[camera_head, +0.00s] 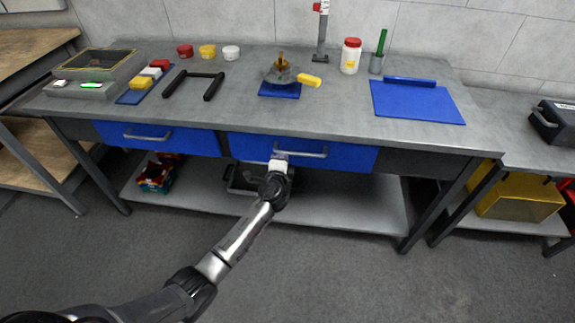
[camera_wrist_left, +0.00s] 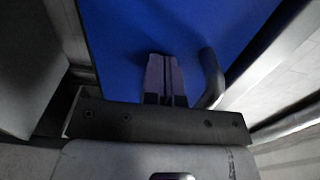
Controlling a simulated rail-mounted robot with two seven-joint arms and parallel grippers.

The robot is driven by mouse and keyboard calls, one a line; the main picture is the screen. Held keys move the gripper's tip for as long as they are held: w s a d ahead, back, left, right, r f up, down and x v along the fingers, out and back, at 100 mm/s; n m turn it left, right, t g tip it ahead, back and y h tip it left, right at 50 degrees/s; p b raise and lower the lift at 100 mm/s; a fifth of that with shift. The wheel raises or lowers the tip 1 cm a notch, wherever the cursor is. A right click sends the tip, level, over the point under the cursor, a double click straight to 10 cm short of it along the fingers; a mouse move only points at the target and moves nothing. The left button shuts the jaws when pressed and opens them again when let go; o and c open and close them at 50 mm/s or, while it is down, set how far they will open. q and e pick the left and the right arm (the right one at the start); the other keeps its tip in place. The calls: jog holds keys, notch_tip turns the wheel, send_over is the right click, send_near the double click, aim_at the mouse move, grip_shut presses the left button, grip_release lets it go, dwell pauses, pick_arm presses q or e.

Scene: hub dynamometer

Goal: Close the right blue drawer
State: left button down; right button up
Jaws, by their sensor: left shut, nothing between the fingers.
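The right blue drawer (camera_head: 350,160) is under the front edge of the grey workbench. Its front lies close below the tabletop edge; I cannot tell whether a small gap is left. Its grey bar handle (camera_head: 310,153) runs across the front. My left gripper (camera_head: 279,155) is at the left end of this handle, with its fingers shut and empty. In the left wrist view the shut fingers (camera_wrist_left: 165,80) point at the blue drawer front (camera_wrist_left: 150,25), beside the handle (camera_wrist_left: 211,78). I cannot tell whether they touch the front. My right gripper is not in view.
The left blue drawer (camera_head: 160,138) sits beside it under the same workbench (camera_head: 330,110). A lower shelf (camera_head: 350,205) carries a crate of coloured items (camera_head: 160,173). A blue mat (camera_head: 415,102) and several small containers stand on top. The floor in front is clear.

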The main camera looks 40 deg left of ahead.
pick_arm(q)
jog(key=shift+a+f, duration=0.1)
jog(key=shift+f, duration=0.15)
jog(key=shift+f, duration=0.1)
jog(key=shift+s, duration=0.1)
jog(key=p+v, duration=0.4)
jog(key=v, duration=1)
jog(key=shift+w, duration=0.2)
